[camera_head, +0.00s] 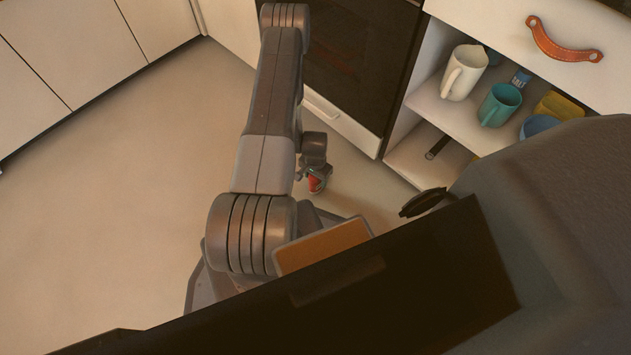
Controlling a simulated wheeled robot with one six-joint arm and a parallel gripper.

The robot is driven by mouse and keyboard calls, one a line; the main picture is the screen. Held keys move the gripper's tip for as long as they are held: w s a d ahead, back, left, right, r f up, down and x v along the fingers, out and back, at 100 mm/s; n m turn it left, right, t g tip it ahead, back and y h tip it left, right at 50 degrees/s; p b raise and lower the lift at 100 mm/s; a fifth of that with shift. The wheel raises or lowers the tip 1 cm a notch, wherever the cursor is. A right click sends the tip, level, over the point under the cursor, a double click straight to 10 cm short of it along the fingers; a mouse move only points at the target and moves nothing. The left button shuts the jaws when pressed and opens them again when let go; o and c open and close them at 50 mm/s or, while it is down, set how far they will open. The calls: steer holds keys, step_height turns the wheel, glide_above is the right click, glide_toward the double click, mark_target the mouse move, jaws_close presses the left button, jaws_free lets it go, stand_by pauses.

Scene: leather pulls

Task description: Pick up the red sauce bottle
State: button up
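My gripper (308,173) is small in view, beside my folded arm and low over the floor in front of the cabinets. A small red object (316,184) shows right at the gripper's end, partly covered by it. It may be the red sauce bottle, but its shape is too small and too hidden to be sure. I cannot tell whether the fingers are closed on it or only around or beside it. No other red bottle shows in this view.
An open shelf at the right holds a white pitcher (464,72), a teal mug (499,105), a blue bowl (538,126) and a yellow item (560,106). Above is a drawer with a brown leather pull (563,43). A dark oven front (352,60) stands behind my arm. The left floor (110,190) is clear.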

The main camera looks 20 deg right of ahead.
steer(key=c, duration=0.4)
